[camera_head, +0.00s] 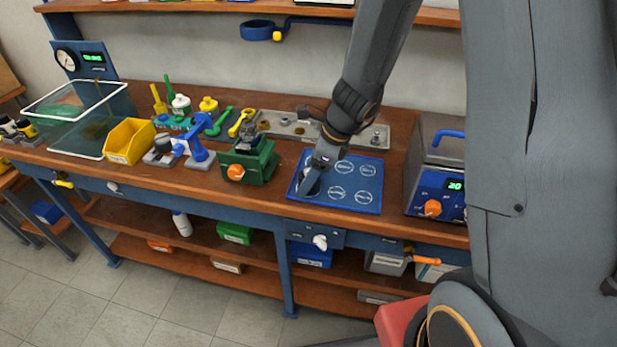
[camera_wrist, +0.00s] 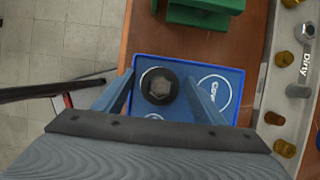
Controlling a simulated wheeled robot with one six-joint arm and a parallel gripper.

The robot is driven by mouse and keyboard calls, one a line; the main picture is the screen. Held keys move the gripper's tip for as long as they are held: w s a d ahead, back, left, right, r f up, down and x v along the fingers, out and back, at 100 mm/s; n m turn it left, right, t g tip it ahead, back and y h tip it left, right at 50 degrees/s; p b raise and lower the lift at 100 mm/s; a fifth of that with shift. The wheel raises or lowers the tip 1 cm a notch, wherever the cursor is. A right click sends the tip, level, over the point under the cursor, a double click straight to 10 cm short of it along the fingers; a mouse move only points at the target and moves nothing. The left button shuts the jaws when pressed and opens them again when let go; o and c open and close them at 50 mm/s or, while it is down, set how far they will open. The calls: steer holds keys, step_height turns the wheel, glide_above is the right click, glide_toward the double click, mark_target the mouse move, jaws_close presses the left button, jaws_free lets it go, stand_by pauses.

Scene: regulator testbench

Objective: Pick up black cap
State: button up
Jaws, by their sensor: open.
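The black cap (camera_wrist: 158,86) is round and dark, with a grey hexagonal centre. It lies on a blue mat (camera_wrist: 183,65) near one corner, inside a printed circle. My gripper (camera_wrist: 158,77) is open, with one finger on each side of the cap and gaps between fingers and cap. In the head view my gripper (camera_head: 311,182) is low over the left part of the blue mat (camera_head: 350,203), and it largely hides the cap there. I cannot tell how far the fingertips are above the mat.
A green vise (camera_head: 250,163) stands left of the mat, and it shows at the top of the wrist view (camera_wrist: 200,14). A grey tray (camera_head: 285,128) with small fittings lies behind. A blue-fronted box with an orange knob (camera_head: 436,190) stands to the right. The bench's front edge is close.

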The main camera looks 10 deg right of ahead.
steer(key=c, duration=1.2)
